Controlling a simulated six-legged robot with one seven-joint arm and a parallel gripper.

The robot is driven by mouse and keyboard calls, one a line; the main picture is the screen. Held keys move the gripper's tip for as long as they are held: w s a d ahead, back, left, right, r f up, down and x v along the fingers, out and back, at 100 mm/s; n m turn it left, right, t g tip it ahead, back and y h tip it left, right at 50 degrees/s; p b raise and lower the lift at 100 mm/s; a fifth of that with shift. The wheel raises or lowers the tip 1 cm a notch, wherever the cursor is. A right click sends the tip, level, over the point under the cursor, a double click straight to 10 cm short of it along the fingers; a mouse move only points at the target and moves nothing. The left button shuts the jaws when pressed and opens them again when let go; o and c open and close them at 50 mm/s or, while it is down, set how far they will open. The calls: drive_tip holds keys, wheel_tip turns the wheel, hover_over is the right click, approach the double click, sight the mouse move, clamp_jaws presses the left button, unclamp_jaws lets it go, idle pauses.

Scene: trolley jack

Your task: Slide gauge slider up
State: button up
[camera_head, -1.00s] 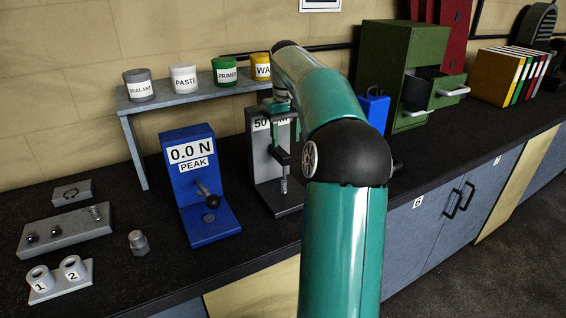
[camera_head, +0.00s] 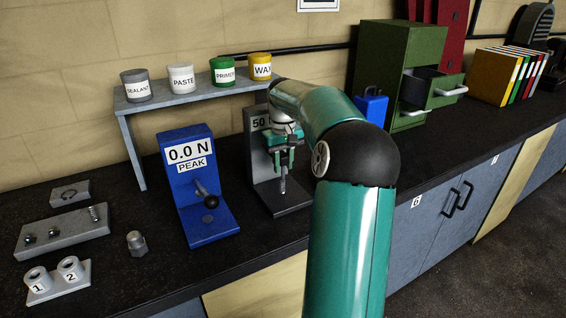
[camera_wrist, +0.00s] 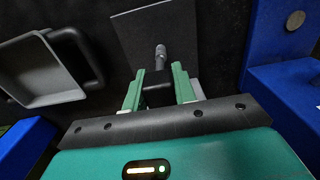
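The gauge is a grey upright stand (camera_head: 258,160) with a partly covered "50" label and a dark base plate (camera_head: 285,205). Its black slider sits at mid height on the column, with a small metal tip (camera_head: 283,186) pointing down. In the wrist view the slider (camera_wrist: 157,92) is a dark block, with the tip (camera_wrist: 161,55) beyond it. My gripper (camera_head: 284,158) is at the slider. In the wrist view its two green fingers (camera_wrist: 158,84) stand one on each side of the block, very close to it. Whether they press on it is unclear.
The blue force gauge (camera_head: 188,175) stands close on the left; it is on the right in the wrist view (camera_wrist: 285,90). A grey open container with a dark handle (camera_wrist: 35,75) is at the wrist view's left. A shelf with cans (camera_head: 190,92) stands behind.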

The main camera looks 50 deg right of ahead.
sight(283, 155)
clamp_jaws()
drive_tip(key=shift+w+r, duration=0.1)
drive_tip(key=shift+r, duration=1.5)
drive_tip(key=o, duration=0.7)
unclamp_jaws()
wheel_tip(283, 155, up, 14)
drive_tip(key=shift+f, duration=0.15)
